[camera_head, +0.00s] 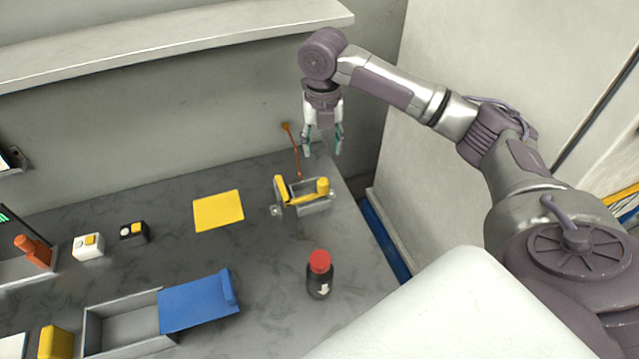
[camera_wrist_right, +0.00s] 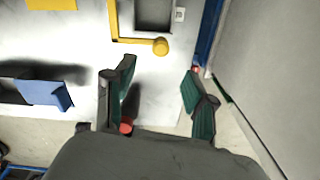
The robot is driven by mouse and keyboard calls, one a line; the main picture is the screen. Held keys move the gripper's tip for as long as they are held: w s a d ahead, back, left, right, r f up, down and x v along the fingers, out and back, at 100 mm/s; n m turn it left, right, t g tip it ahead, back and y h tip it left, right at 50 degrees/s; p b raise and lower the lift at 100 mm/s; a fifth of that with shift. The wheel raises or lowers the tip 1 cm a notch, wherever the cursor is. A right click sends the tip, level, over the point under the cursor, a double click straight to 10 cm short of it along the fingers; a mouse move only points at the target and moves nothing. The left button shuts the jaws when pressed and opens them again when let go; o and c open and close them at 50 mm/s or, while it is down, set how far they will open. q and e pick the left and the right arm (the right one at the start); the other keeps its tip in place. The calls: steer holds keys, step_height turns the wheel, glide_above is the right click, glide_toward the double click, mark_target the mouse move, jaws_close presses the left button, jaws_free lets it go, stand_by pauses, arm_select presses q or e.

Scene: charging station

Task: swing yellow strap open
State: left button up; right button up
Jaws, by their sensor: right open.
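My right gripper (camera_head: 322,145) hangs fingers down above the bench's back right corner, apart from the strap. It is open and empty (camera_wrist_right: 157,72). My left gripper is out of view.
A black bottle with a red cap (camera_head: 320,262) stands in front of the box. A thin orange rod (camera_head: 295,150) rises behind it. A yellow sheet (camera_head: 218,210) and a tray with a blue cover (camera_head: 200,300) lie left. A shelf (camera_head: 170,35) overhangs the back.

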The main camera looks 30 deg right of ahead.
mark_target(323, 181)
steer(key=f, duration=0.3)
steer(key=f+p, duration=0.1)
steer(key=f, duration=0.3)
steer(key=f+p, duration=0.1)
steer(key=f, duration=0.3)
steer(key=shift+s, duration=0.25)
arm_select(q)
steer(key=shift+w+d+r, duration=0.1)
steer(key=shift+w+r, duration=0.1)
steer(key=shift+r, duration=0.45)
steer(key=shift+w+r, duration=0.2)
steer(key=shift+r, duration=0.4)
arm_select(e)
steer(key=shift+f, duration=0.8)
jaws_close()
